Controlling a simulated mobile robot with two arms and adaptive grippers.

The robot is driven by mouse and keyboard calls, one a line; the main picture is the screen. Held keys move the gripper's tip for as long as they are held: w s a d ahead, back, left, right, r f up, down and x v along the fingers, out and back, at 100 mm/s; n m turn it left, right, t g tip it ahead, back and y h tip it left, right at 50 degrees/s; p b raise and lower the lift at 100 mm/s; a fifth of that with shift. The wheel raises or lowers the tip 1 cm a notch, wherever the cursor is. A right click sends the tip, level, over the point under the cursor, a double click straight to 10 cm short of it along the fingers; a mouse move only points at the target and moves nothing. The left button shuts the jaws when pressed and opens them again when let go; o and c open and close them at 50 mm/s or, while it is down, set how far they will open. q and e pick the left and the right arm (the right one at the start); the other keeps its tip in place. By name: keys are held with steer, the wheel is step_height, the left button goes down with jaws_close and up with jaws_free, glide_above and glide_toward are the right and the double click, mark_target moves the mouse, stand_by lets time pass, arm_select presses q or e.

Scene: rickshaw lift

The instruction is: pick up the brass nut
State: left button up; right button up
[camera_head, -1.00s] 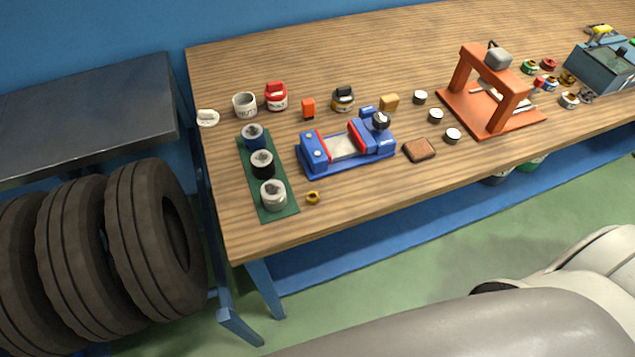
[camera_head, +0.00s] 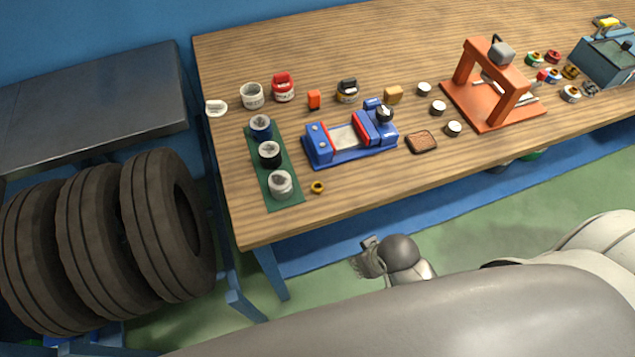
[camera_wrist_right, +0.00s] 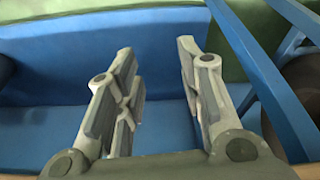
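The brass nut (camera_head: 317,187) is a small gold ring lying on the wooden workbench (camera_head: 350,205) near its front edge, just right of the green mat. My right gripper (camera_head: 368,258) shows in the head view below and in front of the bench's front edge, apart from the nut. In the right wrist view my right gripper (camera_wrist_right: 160,75) is open, with nothing between its fingers. It faces the blue lower part of the bench, and the nut is not in that view. My left gripper is in neither view.
A green mat (camera_head: 288,200) with several cans lies left of the nut. A blue vise (camera_head: 350,140) stands behind it, and an orange press (camera_head: 495,85) stands to the right. Tyres (camera_head: 165,225) and a dark side table (camera_head: 90,105) are at the left. The bench front is mostly clear.

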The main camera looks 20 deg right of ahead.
steer(key=w+a+r+n+y+p, duration=0.1)
steer(key=w+a+r+n, duration=0.15)
steer(key=r, duration=0.95)
steer(key=w+a+r+n, duration=0.2)
steer(key=w+a+n, duration=0.1)
steer(key=n, duration=0.1)
steer(key=w+a+r+n+g+y, duration=0.1)
steer(key=w+a+r+n, duration=0.1)
steer(key=n, duration=0.3)
steer(key=w+a+r+n, duration=0.3)
steer(key=w+a+n, duration=0.1)
steer(key=w+n, duration=0.1)
steer(key=shift+a+r+g, duration=0.1)
steer(key=shift+a+g, duration=0.2)
steer(key=shift+a, duration=0.1)
steer(key=w+d+r+n+g+h, duration=0.1)
steer(key=w+d+r+n+h, duration=0.1)
steer(key=w+d+r+n, duration=0.3)
glide_above(319, 185)
step_height(319, 185, down, 6)
steer(key=shift+s+f+p, duration=0.15)
steer(key=shift+f+p, duration=0.05)
steer(key=shift+p, duration=0.25)
step_height(319, 185, down, 4)
steer(key=shift+f+p, duration=0.1)
steer(key=shift+p, duration=0.55)
steer(key=shift+f, duration=0.5)
jaws_close()
steer(key=shift+r, duration=0.1)
